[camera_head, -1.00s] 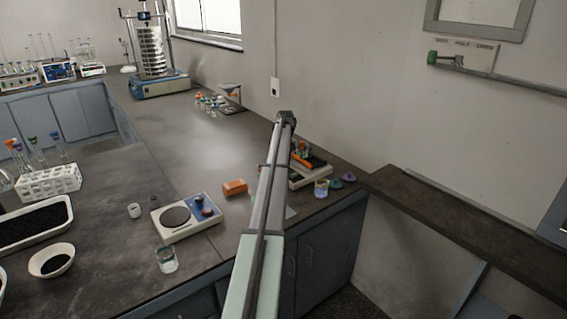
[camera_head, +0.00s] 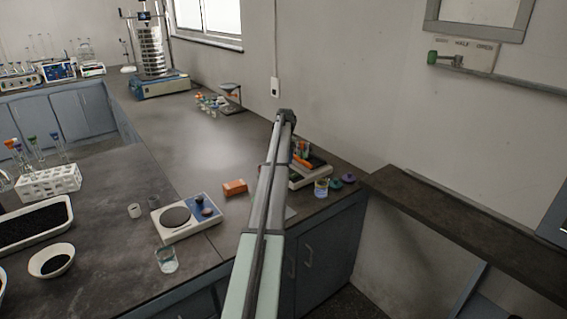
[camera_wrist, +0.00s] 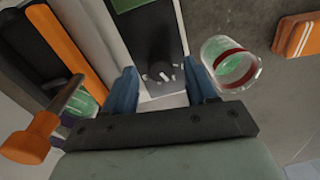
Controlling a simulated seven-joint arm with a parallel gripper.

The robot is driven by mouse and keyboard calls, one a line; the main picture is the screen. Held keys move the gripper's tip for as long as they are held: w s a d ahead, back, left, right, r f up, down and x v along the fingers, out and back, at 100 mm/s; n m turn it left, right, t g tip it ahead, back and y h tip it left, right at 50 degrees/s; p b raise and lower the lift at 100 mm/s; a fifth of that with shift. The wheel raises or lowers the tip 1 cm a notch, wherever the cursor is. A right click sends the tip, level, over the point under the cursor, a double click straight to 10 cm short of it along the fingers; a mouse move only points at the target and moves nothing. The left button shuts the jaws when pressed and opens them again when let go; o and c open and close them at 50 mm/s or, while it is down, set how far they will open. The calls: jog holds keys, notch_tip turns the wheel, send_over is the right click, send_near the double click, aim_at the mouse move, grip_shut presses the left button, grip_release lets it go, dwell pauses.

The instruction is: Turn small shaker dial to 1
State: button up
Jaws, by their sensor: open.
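The small shaker (camera_wrist: 152,22) shows in the wrist view as a pale body with a black front panel. Its dark round dial (camera_wrist: 160,66) sits on that panel, with small white marks around it; I cannot read the setting. My gripper (camera_wrist: 160,64) is open, with one blue finger on each side of the dial in this view. I cannot tell whether either finger touches it. In the head view the shaker (camera_head: 312,180) is at the right end of the bench, partly behind my arm, which hides the gripper and dial.
A glass beaker with a red band (camera_wrist: 232,65) stands close to the right finger. An orange box (camera_wrist: 298,34) lies beyond it. Orange-handled parts (camera_wrist: 68,45) lie close on the left. A white device with a dark round plate (camera_head: 176,217) stands left of my arm.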

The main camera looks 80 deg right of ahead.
notch_tip(320, 180, up, 13)
jog(key=shift+s+d, duration=0.15)
dwell(0.8)
